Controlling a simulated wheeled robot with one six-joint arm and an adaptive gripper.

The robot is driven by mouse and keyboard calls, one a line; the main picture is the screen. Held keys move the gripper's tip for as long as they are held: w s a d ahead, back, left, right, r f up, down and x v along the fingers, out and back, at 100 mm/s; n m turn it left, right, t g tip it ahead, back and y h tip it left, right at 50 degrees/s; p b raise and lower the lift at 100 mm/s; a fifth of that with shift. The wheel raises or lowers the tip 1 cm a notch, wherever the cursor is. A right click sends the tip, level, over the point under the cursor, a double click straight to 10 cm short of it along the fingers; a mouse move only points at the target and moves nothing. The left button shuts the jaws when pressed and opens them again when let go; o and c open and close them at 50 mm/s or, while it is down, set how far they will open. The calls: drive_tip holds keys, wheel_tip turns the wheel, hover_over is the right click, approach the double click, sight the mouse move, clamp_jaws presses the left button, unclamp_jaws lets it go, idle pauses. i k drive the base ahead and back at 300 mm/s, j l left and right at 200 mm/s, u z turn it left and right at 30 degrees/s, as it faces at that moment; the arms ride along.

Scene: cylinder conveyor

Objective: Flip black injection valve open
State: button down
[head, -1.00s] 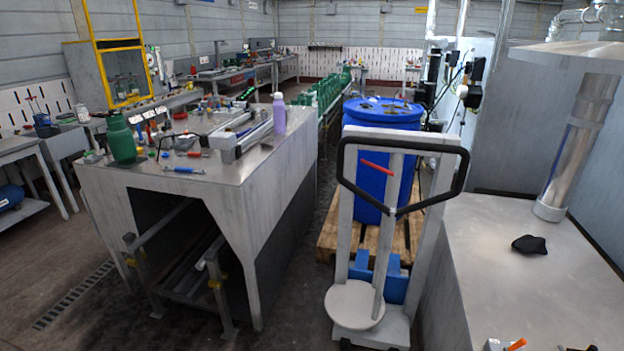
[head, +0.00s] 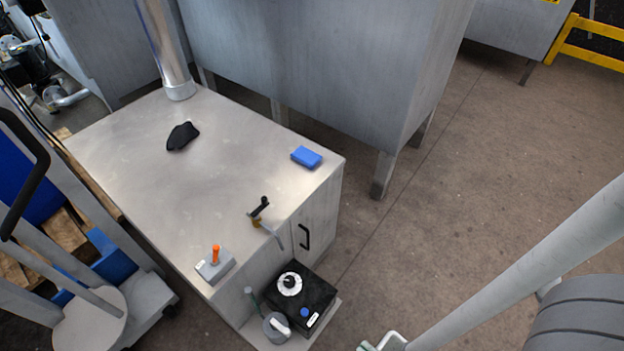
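A small valve with a black handle (head: 259,207) on a brass-coloured fitting stands at the front edge of a metal cabinet (head: 225,160) in the head view. A thin bent pipe runs from it over the cabinet's front. Its handle points up and to the right. A grey arm tube of mine crosses the lower right. A pale part at the bottom edge, probably of my gripper (head: 383,342), is cut off by the frame, so its fingers are not clear. It is well apart from the valve.
A grey box with an orange lever (head: 215,257), a blue block (head: 306,157) and a black cloth-like item (head: 183,136) are on the cabinet. A black unit with a white dial (head: 289,285) stands below in front. The floor to the right is clear.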

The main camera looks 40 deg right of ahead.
sight(255, 214)
drive_tip(key=z, duration=0.2)
drive_tip(key=j+z, duration=0.1)
drive_tip(key=j, duration=0.85)
drive_tip(key=i+j+z, duration=0.15)
drive_tip(key=j, duration=0.55)
drive_tip(key=i+j+z, duration=0.2)
drive_tip(key=j, duration=0.55)
drive_tip(key=i+j+z, duration=0.15)
drive_tip(key=j, duration=0.6)
drive_tip(key=j+z, duration=0.2)
drive_tip(key=j, duration=0.55)
drive_tip(key=i+j, duration=0.15)
drive_tip(key=j, duration=0.2)
drive_tip(key=i+j+z, duration=0.1)
drive_tip(key=j, duration=0.25)
drive_tip(key=i+j, duration=0.15)
drive_tip(key=j, duration=0.2)
